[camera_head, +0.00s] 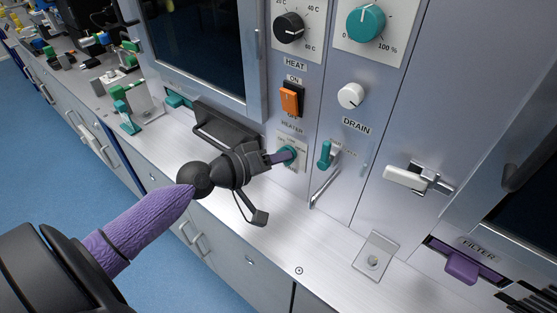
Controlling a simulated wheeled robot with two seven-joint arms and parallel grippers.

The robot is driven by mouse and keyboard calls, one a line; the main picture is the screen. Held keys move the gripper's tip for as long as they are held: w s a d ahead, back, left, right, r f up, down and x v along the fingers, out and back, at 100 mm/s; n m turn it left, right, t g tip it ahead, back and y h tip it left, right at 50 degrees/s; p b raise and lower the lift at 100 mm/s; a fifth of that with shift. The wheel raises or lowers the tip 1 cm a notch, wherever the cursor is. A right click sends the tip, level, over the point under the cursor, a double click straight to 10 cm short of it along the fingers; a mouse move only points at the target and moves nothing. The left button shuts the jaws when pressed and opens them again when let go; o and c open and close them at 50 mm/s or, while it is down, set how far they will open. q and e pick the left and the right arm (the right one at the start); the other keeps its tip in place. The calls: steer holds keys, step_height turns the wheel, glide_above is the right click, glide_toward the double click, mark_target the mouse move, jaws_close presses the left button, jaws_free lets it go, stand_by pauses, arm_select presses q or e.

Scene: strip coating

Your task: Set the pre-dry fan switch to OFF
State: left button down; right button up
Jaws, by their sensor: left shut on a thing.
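A small teal switch (291,152) sits on a light label plate on the grey machine front, below the orange heater switch. Its lettering is too small to read, so I cannot confirm from the label that it is the pre-dry fan switch, nor tell its set position. My right gripper is not in view.
The orange heater switch (291,99) is just above. A teal lever (325,154) and a metal handle (325,182) are close on the right. A white drain knob (351,95) is higher up. The metal counter (300,235) below is mostly clear.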

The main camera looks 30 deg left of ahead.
arm_select(q)
steer(key=shift+r, duration=0.1)
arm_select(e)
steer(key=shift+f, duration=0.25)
arm_select(q)
steer(key=c, duration=0.5)
jaws_free()
steer(key=shift+a, duration=0.15)
steer(key=shift+c, duration=0.2)
steer(key=shift+w, duration=0.1)
steer(key=v, duration=1)
steer(key=shift+b, duration=0.3)
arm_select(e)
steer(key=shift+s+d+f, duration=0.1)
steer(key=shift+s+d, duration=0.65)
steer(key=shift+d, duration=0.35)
